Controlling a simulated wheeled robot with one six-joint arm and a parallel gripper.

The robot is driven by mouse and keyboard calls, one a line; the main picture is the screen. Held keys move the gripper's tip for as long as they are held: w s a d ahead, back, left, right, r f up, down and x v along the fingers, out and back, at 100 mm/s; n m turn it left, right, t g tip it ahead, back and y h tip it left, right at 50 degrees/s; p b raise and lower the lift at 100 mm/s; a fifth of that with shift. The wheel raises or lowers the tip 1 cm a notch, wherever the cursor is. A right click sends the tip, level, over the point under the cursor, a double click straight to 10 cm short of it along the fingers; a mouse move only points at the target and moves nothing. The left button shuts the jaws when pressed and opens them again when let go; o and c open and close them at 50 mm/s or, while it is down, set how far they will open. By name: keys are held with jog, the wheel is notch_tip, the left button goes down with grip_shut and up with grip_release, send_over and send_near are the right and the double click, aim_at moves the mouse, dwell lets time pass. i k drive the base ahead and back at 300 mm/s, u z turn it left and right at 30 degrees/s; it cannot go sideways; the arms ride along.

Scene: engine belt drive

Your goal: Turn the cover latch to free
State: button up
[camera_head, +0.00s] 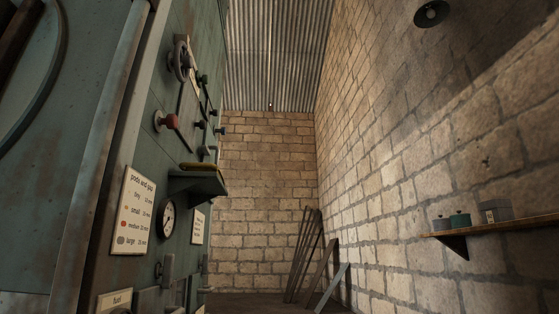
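A green machine panel (148,95) fills the left side, seen at a steep angle. A grey wheel-like fitting (181,60) sits high on it. A grey upright handle (168,268) is low on the panel, under a round white dial (168,219). I cannot tell which of these, if any, is the cover latch. My gripper is not in view.
A small dark shelf (197,183) juts from the panel. A placard (133,211) and a "fuel" label (115,302) are on the panel. Planks (303,255) lean in the far corner. A wall shelf (500,226) at right holds several tins. The space between is open.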

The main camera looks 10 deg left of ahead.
aim_at(205, 149)
jog(key=z, duration=0.25)
jog(key=i, duration=2)
jog(key=u, duration=3.15)
